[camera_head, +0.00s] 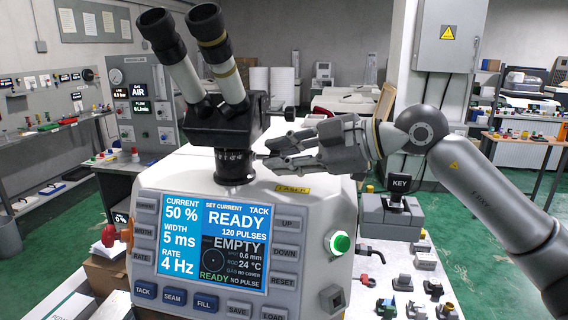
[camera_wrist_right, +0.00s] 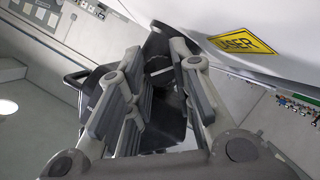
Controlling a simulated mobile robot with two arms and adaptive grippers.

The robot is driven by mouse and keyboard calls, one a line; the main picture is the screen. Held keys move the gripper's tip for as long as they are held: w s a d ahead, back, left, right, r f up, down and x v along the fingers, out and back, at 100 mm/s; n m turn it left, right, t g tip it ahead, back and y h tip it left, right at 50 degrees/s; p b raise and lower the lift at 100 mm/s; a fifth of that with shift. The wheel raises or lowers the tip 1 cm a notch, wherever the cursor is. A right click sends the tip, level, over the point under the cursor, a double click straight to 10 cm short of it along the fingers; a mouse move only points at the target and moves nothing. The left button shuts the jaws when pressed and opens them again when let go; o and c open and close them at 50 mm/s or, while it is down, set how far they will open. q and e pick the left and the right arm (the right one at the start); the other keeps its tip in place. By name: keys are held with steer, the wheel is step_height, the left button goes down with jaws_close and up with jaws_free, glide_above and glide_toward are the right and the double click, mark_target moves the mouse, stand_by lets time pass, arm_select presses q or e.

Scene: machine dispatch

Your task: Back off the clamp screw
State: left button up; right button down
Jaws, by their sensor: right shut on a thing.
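The laser welder (camera_head: 325,205) stands in front of me with a black binocular microscope head (camera_head: 228,125) on top. The head sits in a dark ringed collar (camera_head: 234,168). My right gripper (camera_head: 272,153) reaches in from the right, its fingers level with the right side of this collar. It is shut on the clamp screw there, which the fingers mostly hide. In the right wrist view the two fingers (camera_wrist_right: 142,100) stand close together with the dark microscope housing (camera_wrist_right: 95,85) behind them. My left gripper is not in view.
The welder's screen (camera_head: 210,243) reads READY, EMPTY and NO PULSE. A green button (camera_head: 340,243) is on its right side. A KEY block (camera_head: 392,208) and several small parts (camera_head: 415,285) lie on the bench to the right. A yellow LASER label (camera_wrist_right: 243,43) is close beside the gripper.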

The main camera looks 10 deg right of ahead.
steer(key=shift+r, duration=0.1)
stand_by(0.3)
steer(key=c, duration=1.2)
jaws_free()
steer(key=shift+c, duration=0.2)
steer(key=shift+d, duration=0.15)
steer(key=v, duration=1.2)
